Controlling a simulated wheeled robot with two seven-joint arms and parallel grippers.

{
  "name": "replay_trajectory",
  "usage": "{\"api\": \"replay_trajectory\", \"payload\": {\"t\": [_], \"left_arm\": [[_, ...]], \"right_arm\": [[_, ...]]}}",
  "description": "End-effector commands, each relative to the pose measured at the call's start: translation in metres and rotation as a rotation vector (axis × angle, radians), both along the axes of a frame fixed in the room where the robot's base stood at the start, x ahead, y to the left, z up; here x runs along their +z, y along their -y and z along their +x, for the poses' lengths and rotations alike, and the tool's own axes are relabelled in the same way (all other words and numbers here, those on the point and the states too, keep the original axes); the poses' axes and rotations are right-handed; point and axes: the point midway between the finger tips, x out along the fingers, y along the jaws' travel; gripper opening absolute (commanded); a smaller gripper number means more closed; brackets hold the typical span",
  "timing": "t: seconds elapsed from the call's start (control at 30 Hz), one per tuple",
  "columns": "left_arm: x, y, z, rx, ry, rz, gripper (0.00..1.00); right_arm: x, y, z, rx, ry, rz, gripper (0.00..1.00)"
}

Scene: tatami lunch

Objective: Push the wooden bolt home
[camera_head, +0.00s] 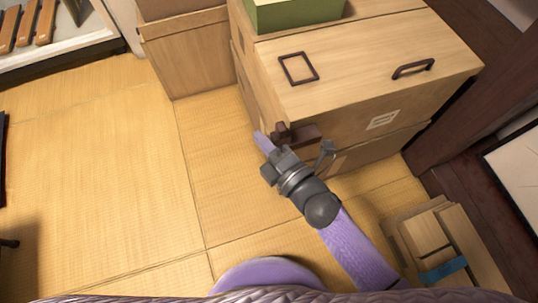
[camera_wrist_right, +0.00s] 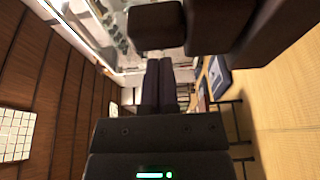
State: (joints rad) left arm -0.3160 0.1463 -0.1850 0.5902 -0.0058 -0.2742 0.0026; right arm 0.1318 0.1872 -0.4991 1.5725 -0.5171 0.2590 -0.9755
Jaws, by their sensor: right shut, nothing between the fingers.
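The dark brown wooden bolt (camera_head: 306,136) sits on the left part of the near face of a pale wooden chest (camera_head: 365,80), with a knob-like block at its left end. My right gripper (camera_head: 283,157) is right beside it, just below the bolt in the head view; its fingertips are hard to make out there. In the right wrist view my right gripper (camera_wrist_right: 159,64) has its dark fingers together and empty. Dark brown blocks (camera_wrist_right: 155,26) stand close beyond the fingertips; I cannot tell whether they touch. My left gripper is out of view.
A green box (camera_head: 295,12) stands on the chest top, near a dark square frame (camera_head: 298,68) and a dark handle (camera_head: 413,68). Wooden pieces with a blue band (camera_head: 445,270) lie at the lower right. The tatami floor (camera_head: 90,180) at left is clear.

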Motion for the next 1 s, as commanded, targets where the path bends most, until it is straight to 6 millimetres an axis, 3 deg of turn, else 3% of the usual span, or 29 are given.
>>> {"api": "replay_trajectory", "payload": {"t": [0.2,0.57,0.83,1.0], "left_arm": [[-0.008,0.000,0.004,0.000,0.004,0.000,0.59],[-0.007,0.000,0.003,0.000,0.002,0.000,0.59],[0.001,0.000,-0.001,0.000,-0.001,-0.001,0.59],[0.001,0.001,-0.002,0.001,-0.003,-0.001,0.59]], "right_arm": [[0.000,0.021,0.006,0.001,-0.001,0.001,0.00],[0.001,0.024,0.007,0.001,0.001,0.001,0.00],[0.002,0.065,0.021,-0.001,0.002,-0.002,0.00],[0.002,0.077,0.025,0.000,0.001,0.001,0.00]]}}
